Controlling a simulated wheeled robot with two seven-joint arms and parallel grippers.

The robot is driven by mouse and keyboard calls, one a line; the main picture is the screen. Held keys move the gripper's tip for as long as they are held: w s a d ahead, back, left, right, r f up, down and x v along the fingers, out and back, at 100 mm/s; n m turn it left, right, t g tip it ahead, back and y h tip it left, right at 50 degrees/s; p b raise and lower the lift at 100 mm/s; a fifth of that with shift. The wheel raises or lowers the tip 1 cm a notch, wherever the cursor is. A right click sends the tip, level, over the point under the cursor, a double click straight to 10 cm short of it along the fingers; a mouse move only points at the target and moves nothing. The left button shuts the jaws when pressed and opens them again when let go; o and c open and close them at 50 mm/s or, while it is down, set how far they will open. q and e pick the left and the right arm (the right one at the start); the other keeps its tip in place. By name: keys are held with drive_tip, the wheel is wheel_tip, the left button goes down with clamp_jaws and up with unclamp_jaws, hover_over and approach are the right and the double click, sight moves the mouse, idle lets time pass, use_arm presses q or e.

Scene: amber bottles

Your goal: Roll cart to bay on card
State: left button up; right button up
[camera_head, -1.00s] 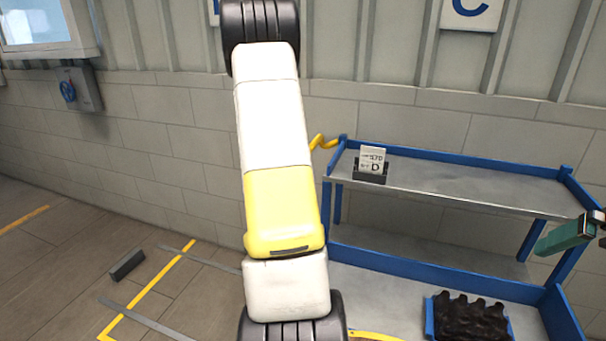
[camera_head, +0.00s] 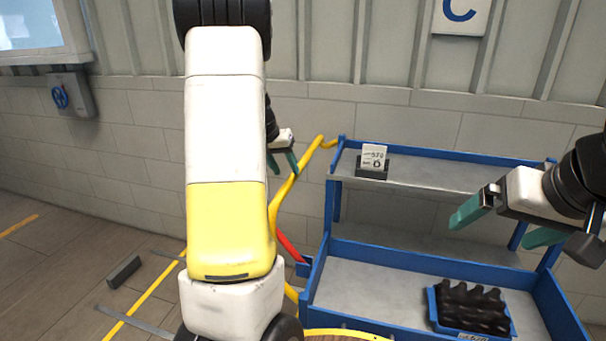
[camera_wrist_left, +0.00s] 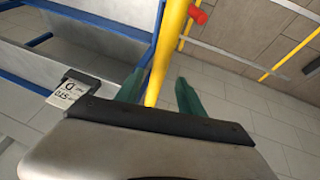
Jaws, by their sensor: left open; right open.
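The blue-framed cart (camera_head: 400,258) with grey shelves stands at the right. A white card (camera_head: 374,156) in a dark holder stands on its top shelf; it also shows in the left wrist view (camera_wrist_left: 68,94), where a letter D is readable. The cart's yellow handle (camera_head: 306,164) bends out at its left end. My left gripper (camera_head: 283,168) is open at this handle, partly behind my arm. In the left wrist view the handle (camera_wrist_left: 168,50) runs between the open fingertips (camera_wrist_left: 160,90). My right gripper (camera_head: 500,224) is open and empty, in front of the cart's right side.
A blue crate (camera_head: 434,312) of dark bottles sits on the lower shelf. A red bar (camera_head: 290,245) shows beside the handle. A wall sign reads C (camera_head: 460,12). Yellow floor lines (camera_head: 150,292) and a dark block (camera_head: 123,272) lie left, with open floor around.

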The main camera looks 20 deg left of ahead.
sight(289, 178)
use_arm(q)
drive_tip(key=shift+x, duration=2.05)
clamp_jaws()
